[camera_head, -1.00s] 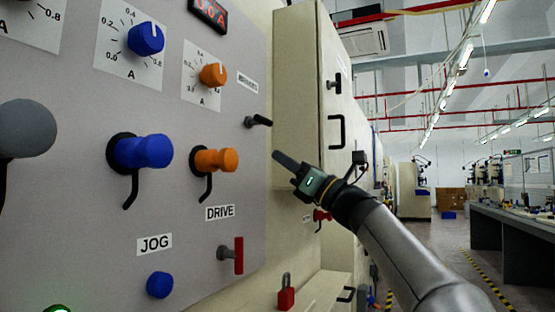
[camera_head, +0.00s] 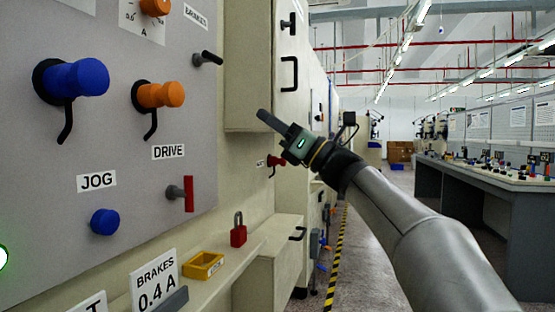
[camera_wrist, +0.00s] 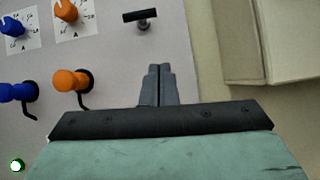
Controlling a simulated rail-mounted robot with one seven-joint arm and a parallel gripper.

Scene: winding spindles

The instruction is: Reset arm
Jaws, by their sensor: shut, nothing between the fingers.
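My gripper (camera_head: 264,117) is shut and empty, with its fingers together. In the head view it is held out in front of the cabinet side, right of the grey control panel (camera_head: 120,140), touching nothing that I can see. In the wrist view the closed fingertips (camera_wrist: 160,70) point at the panel, below a black T-handle (camera_wrist: 146,17). The black handle also shows in the head view (camera_head: 208,58).
A red T-handle (camera_head: 188,193), a red padlock (camera_head: 238,234), a yellow tray (camera_head: 203,265) and a BRAKES 0.4 A card (camera_head: 155,283) sit low near the panel. A beige cabinet (camera_head: 262,90) projects beyond it. The aisle floor (camera_head: 375,235) at right is open, beside a long workbench (camera_head: 480,190).

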